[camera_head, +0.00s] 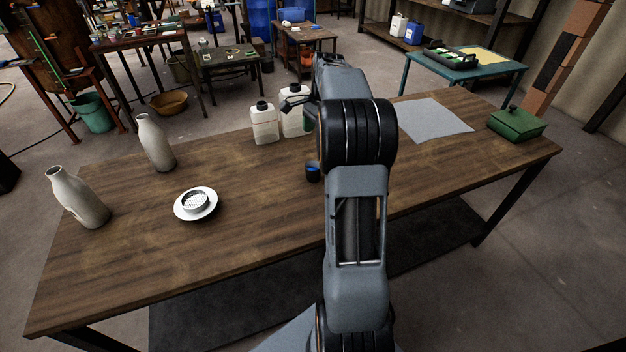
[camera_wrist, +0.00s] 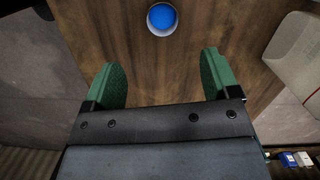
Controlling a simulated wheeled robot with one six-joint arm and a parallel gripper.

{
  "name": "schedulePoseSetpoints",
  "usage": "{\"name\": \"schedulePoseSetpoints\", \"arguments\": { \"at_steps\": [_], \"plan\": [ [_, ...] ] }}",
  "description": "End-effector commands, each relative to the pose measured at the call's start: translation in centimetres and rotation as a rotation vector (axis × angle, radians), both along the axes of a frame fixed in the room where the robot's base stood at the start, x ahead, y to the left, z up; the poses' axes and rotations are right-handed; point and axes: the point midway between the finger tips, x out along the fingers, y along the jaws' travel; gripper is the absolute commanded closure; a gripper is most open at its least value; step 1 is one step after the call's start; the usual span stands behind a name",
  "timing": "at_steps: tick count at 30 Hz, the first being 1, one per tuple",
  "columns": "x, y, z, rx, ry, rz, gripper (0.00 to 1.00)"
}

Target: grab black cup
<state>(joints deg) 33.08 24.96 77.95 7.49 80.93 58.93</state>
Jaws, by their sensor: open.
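A small black cup (camera_head: 313,173) with blue inside stands upright on the wooden table (camera_head: 260,220), just left of my arm in the head view. In the wrist view the cup (camera_wrist: 162,19) shows from above near the top edge, as a blue disc in a pale rim. My gripper (camera_wrist: 165,75) has two green fingers, spread apart and empty. The cup lies ahead of the fingertips, about midway between them, and apart from them. In the head view my arm hides most of the gripper; a bit of green (camera_head: 307,122) shows beside it.
Two white jugs (camera_head: 264,124) stand behind the cup; a pale one (camera_wrist: 299,55) is at right in the wrist view. Two grey bottles (camera_head: 155,143) and a white dish (camera_head: 196,204) are at left. A grey sheet (camera_head: 434,119) and green box (camera_head: 516,124) lie at right.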

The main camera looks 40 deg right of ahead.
Motion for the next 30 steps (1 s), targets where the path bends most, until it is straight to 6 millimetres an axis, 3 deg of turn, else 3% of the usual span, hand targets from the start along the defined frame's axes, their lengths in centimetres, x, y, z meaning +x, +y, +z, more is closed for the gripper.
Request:
{"name": "schedulePoseSetpoints", "arguments": {
  "at_steps": [12,22,30],
  "plan": [
    [0.2,0.4,-7.2,0.009,0.01,-0.028,0.18],
    [0.2,0.7,-9.3,0.007,0.007,-0.026,0.18],
    [0.4,1.0,-12.8,0.007,0.007,-0.025,0.18]
  ]
}}
